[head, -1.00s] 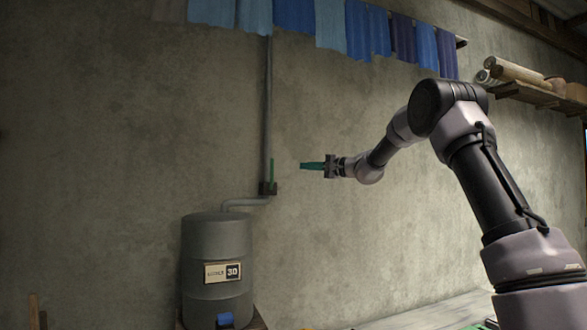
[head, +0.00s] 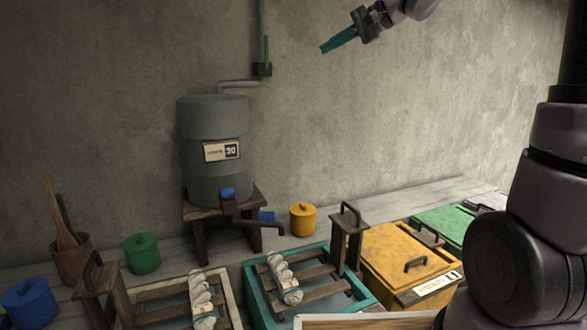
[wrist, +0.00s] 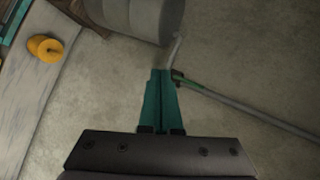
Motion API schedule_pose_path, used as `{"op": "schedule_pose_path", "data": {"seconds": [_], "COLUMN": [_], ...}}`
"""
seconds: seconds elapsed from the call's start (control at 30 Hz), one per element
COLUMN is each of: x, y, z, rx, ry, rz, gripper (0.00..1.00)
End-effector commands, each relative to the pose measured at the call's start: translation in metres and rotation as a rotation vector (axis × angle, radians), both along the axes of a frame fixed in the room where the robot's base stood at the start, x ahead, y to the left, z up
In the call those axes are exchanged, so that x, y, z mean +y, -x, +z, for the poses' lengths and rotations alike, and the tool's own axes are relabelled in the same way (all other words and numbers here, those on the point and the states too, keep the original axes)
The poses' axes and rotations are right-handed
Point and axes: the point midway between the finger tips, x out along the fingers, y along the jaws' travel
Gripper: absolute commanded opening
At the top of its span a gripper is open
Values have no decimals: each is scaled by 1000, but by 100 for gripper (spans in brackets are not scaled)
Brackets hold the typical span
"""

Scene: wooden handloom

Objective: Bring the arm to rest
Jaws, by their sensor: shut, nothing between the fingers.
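My gripper (head: 324,48) is at the top of the head view, in front of the bare wall and right of the pipe. Its teal fingers are together, with nothing between them, and point down and to the left. The fingers (wrist: 160,72) also show shut in the wrist view, with the grey tank and the pipe beyond them. My arm reaches up out of the top of the head view, so its middle part is hidden.
A grey tank (head: 211,120) stands on a wooden stand by the wall, with a green-handled valve (head: 266,52) on its pipe. Below are a teal tray (head: 253,299), a yellow bin (head: 400,252), a green bin (head: 440,222) and lidded pots. The air before the wall is free.

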Motion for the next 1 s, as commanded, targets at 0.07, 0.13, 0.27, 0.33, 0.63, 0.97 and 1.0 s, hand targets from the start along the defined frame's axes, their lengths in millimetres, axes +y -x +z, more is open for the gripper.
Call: {"op": "schedule_pose_path", "data": {"seconds": [0.07,0.13,0.27,0.33,0.63,0.97,1.0], "x": [-15,-29,-59,-77,-139,-152,-152], "y": [42,74,132,162,247,261,261], "z": [-10,-22,-48,-64,-117,-128,-128], "rx": [4,12,17,16,-7,-14,-14], "ry": [101,189,351,437,708,761,761], "rz": [-8,-19,-48,-68,-151,-168,-168], "gripper": [0,0,0,0,0,0,0]}}
